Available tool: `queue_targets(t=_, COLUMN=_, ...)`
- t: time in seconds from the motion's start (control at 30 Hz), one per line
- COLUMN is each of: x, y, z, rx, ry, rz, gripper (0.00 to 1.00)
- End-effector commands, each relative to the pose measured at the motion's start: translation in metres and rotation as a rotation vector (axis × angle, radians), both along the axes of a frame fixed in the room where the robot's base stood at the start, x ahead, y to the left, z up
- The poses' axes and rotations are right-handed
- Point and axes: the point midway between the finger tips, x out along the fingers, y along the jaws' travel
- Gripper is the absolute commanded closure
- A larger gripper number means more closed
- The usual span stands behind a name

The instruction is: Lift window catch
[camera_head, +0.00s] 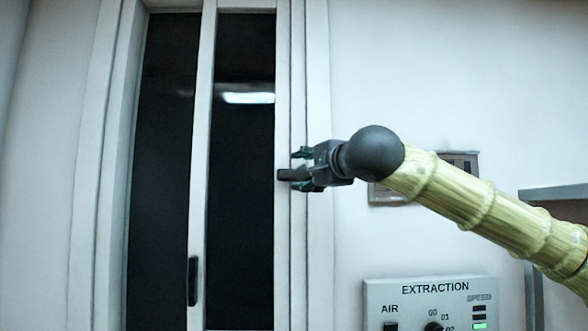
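The window (240,200) has a white frame and dark panes and stands at the left of centre. A small dark catch (286,175) sticks out on its right frame post. My gripper (300,170) is at that post, coming from the right. Its two fingers are apart, one above the level of the catch and one just below it. The catch's right end is close to the lower finger and partly hidden by the gripper; I cannot tell whether they touch.
A dark upright handle (193,281) sits low on the window's middle post. An extraction control panel (430,303) is on the wall below my arm. A framed plate (386,193) is partly hidden behind my arm. A grey ledge (552,192) juts in at the right.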

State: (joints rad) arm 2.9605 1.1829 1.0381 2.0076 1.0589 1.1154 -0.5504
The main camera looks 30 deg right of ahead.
Motion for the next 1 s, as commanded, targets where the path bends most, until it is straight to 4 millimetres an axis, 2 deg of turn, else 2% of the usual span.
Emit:
queue_targets(t=0.2, x=0.035, y=-0.006, z=0.003, rx=-0.001, ry=0.002, rz=-0.001, gripper=0.5)
queue_targets(t=0.4, x=0.056, y=-0.009, z=0.001, rx=-0.001, ry=0.002, rz=0.0, gripper=0.5)
queue_targets(t=0.83, x=0.063, y=-0.01, z=-0.001, rx=-0.001, ry=0.0, rz=0.0, gripper=0.5)
queue_targets(t=0.87, x=0.063, y=-0.01, z=-0.001, rx=-0.001, ry=0.0, rz=0.0, gripper=0.54)
queue_targets(t=1.0, x=0.063, y=-0.01, z=-0.001, rx=-0.001, ry=0.0, rz=0.0, gripper=0.79)
